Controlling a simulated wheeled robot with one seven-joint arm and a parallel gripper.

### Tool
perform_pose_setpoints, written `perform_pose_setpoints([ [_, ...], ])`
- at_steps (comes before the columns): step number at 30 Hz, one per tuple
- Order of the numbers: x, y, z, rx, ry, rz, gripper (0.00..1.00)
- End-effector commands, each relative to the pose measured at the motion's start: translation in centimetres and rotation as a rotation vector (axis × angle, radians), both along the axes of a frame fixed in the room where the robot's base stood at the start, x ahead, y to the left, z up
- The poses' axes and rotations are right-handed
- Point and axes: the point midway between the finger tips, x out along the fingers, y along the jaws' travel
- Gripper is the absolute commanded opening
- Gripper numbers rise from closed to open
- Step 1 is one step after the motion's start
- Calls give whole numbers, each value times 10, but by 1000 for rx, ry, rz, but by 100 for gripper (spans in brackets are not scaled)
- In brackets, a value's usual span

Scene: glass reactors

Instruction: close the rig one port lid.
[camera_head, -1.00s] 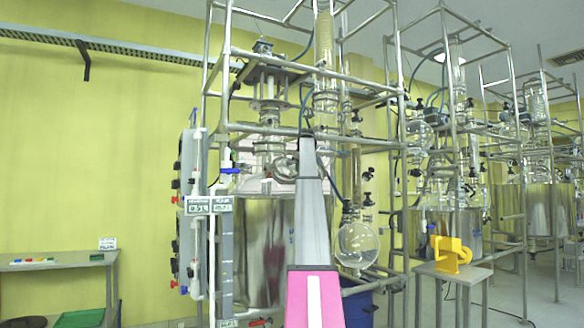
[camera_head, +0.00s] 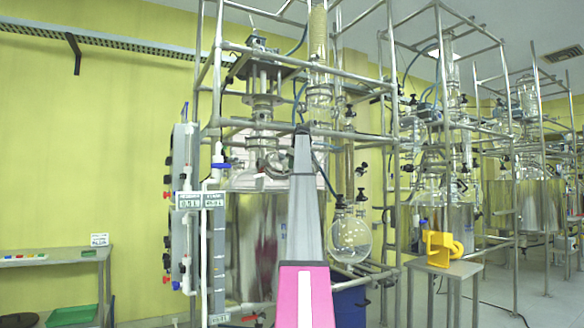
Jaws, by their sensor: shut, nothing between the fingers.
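The nearest rig (camera_head: 210,110) is a tall metal frame around a large steel vessel (camera_head: 250,240) with a glass top. A small round metal fitting (camera_head: 275,160) sits on the vessel's top, just left of my arm. It may be the port lid, but I cannot tell whether it is open or shut. My pink and grey arm rises in front of the vessel, and its far end reaches the height of the vessel's top. My gripper is hidden beyond the arm and cannot be made out.
A round glass flask (camera_head: 350,240) hangs right of my arm. A panel with valves and small displays (camera_head: 188,200) stands at the rig's left. A yellow device (camera_head: 440,249) sits on a small table at right. More rigs stand behind. A shelf table (camera_head: 45,258) is at far left.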

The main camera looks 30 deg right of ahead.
Motion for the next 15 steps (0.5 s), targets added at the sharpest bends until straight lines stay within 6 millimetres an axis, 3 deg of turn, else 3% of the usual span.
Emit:
perform_pose_setpoints([
  [10, -21, -2, 42, 0, -1, 0, 0],
  [15, -60, -3, 40, 0, 0, -1, 0],
])
